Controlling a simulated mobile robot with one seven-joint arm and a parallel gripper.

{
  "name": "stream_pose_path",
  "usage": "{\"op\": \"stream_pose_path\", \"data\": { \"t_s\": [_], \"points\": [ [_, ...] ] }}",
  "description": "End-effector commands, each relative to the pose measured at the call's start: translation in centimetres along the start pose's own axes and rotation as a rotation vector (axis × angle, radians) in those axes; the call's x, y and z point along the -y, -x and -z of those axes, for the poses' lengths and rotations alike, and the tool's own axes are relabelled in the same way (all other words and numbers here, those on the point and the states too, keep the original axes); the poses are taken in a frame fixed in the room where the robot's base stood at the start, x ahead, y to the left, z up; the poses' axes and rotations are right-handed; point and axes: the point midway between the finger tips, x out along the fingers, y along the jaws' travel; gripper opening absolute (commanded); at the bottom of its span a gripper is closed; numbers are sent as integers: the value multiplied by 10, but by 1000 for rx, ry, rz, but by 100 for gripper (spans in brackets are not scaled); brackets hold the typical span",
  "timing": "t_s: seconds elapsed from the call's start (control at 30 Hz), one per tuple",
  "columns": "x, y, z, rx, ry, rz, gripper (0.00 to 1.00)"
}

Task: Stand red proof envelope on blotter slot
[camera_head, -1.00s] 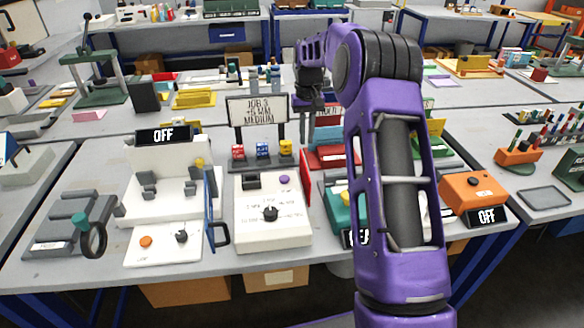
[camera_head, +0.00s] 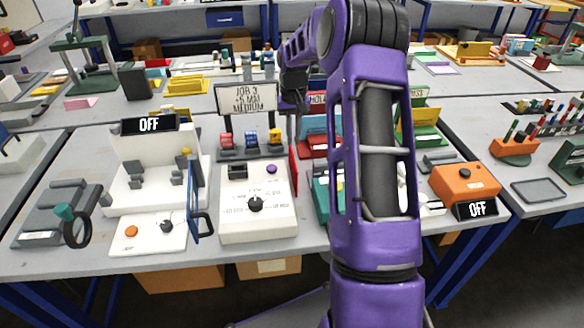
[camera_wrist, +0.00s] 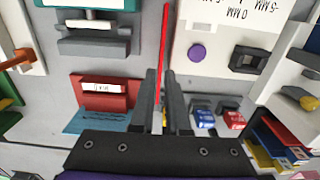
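The red proof envelope shows as a thin upright red sheet, seen nearly edge-on (camera_wrist: 164,45) in the wrist view. It also shows in the head view (camera_head: 293,172), just right of the white dial box. My gripper (camera_wrist: 164,112) has its two dark fingers close on either side of the sheet; it hangs below them. In the head view my gripper (camera_head: 291,122) is partly hidden by my arm. A red stand with a white label (camera_wrist: 104,91) is left of the fingers in the wrist view. I cannot tell which fixture is the blotter slot.
The white dial box (camera_head: 257,212) stands left of the envelope. A teal fixture (camera_head: 321,195) is close on the right, partly hidden by my arm.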

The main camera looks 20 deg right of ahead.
Motion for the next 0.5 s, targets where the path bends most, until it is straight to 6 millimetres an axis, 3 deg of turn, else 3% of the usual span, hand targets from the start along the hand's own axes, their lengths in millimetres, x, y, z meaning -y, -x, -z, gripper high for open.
{"op": "stream_pose_path", "data": {
  "t_s": [0.13,0.5],
  "points": [
    [0,-27,0,2,0,0,14],
    [0,-54,0,3,0,0,14]
  ]
}}
